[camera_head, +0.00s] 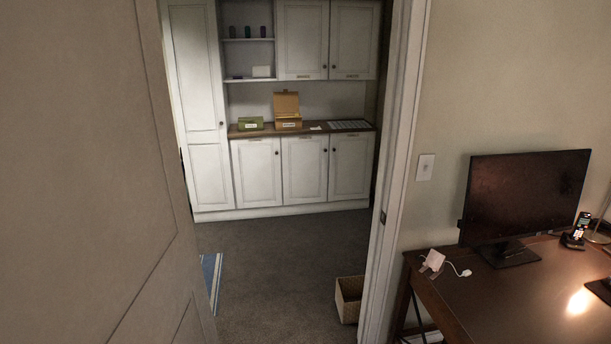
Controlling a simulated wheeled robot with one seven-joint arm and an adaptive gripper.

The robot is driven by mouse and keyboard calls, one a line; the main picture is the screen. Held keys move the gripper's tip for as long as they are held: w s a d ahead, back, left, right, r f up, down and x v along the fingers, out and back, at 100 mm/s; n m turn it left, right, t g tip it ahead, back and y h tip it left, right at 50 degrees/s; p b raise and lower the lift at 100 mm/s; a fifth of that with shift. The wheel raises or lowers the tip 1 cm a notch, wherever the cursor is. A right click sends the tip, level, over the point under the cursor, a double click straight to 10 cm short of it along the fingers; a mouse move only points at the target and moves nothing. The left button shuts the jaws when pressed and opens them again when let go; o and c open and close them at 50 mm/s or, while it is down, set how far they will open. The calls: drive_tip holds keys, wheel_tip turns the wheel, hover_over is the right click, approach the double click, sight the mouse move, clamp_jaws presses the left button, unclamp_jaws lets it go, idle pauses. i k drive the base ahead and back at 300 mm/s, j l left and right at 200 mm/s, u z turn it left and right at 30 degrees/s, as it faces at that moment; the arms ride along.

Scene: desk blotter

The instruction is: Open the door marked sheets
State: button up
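A white cabinet unit stands against the far wall, seen through a doorway. It has a tall left door (206,175), two upper doors (302,38) and (354,38), and several lower doors, among them a left one (257,175), a middle one (304,170) and a right one (349,166). All look shut and have small dark knobs. Small tan labels sit on the upper and lower doors, but they are too small to read, so I cannot tell which is marked sheets. My gripper is not in view.
An open room door (90,170) fills the left side; the door frame (398,170) stands right of the opening. Carpet (270,255) is clear in between, with a woven basket (348,299) at right. A desk (500,295) with a monitor (525,205) is nearer right. Boxes (287,112) stand on the counter.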

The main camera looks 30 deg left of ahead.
sight(304, 158)
drive_tip(key=i+j+u, duration=0.85)
drive_tip(key=i, duration=0.7)
drive_tip(key=i+j+u, duration=0.15)
drive_tip(key=i+u, duration=0.2)
drive_tip(key=i, duration=0.7)
drive_tip(key=i+u, duration=0.2)
drive_tip(key=i, duration=0.45)
drive_tip(key=i+u, duration=0.15)
drive_tip(key=i, duration=0.55)
drive_tip(key=i+l+u, duration=0.2)
drive_tip(key=i, duration=0.45)
drive_tip(key=i+z, duration=0.8)
drive_tip(key=i+j+z, duration=0.15)
drive_tip(key=i+z, duration=0.2)
drive_tip(key=i+j+z, duration=0.25)
drive_tip(key=z, duration=0.15)
drive_tip(key=i+z, duration=0.7)
drive_tip(key=z, duration=0.15)
drive_tip(key=i+j+z, duration=0.2)
drive_tip(key=z, duration=0.2)
drive_tip(key=i, duration=0.1)
